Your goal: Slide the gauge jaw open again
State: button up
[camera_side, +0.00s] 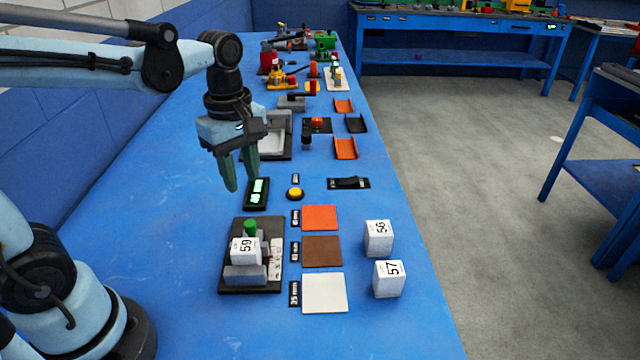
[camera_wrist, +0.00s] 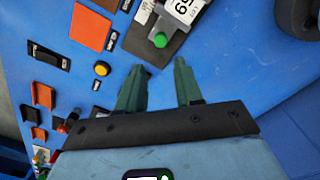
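The gauge (camera_side: 232,284) is a dark base plate with grey jaw blocks (camera_side: 246,274) and a green knob (camera_side: 250,226) at its far end. A white block marked 59 (camera_side: 244,250) sits at the jaws; whether the jaw touches it, I cannot tell. In the wrist view the green knob (camera_wrist: 160,40) and part of block 59 (camera_wrist: 184,10) show at the top. My gripper (camera_side: 241,184) is above the table, beyond the knob and apart from it. In the wrist view my gripper (camera_wrist: 159,68) has its two green fingers spread, with nothing between them.
A display (camera_side: 257,193) and a yellow button (camera_side: 295,194) stand behind the gauge. Orange (camera_side: 320,217), brown (camera_side: 322,251) and white (camera_side: 324,292) pads lie to its right, then blocks 56 (camera_side: 378,239) and 57 (camera_side: 389,279). The blue table (camera_side: 180,190) is clear on the left.

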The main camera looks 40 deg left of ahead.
aim_at(250, 223)
jog(key=shift+n, duration=0.3)
jog(key=shift+f, duration=6.05)
grip_shut()
